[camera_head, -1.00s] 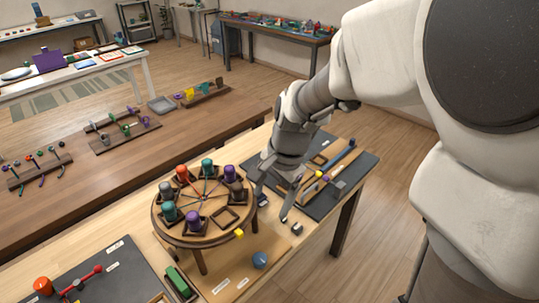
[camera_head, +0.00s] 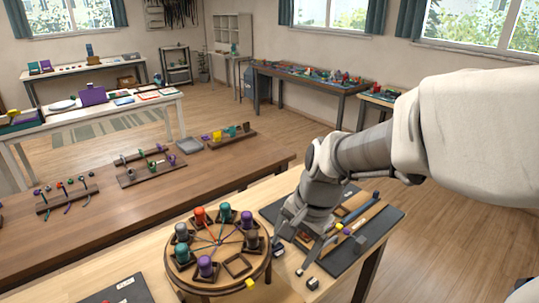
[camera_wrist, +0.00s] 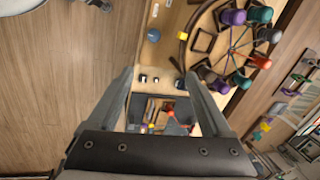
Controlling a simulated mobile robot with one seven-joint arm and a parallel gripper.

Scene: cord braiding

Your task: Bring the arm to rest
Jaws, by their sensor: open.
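My gripper (camera_head: 291,255) is open and empty, pointing down over the light wooden bench, just right of the round braiding stand (camera_head: 217,264). In the wrist view the two fingers (camera_wrist: 158,75) are spread wide with nothing held between them. The stand carries several coloured bobbins in square holders, with cords meeting at its middle. One square holder (camera_head: 237,265) at its front right is empty. The stand also shows at upper right in the wrist view (camera_wrist: 220,47). My arm reaches in from the right of the head view.
A dark mat (camera_head: 378,232) with tools lies on the bench right of my gripper. A small dark piece (camera_head: 313,283) lies near the fingers. A brown table (camera_head: 110,222) with racks stands behind. Open floor (camera_head: 450,250) lies to the right.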

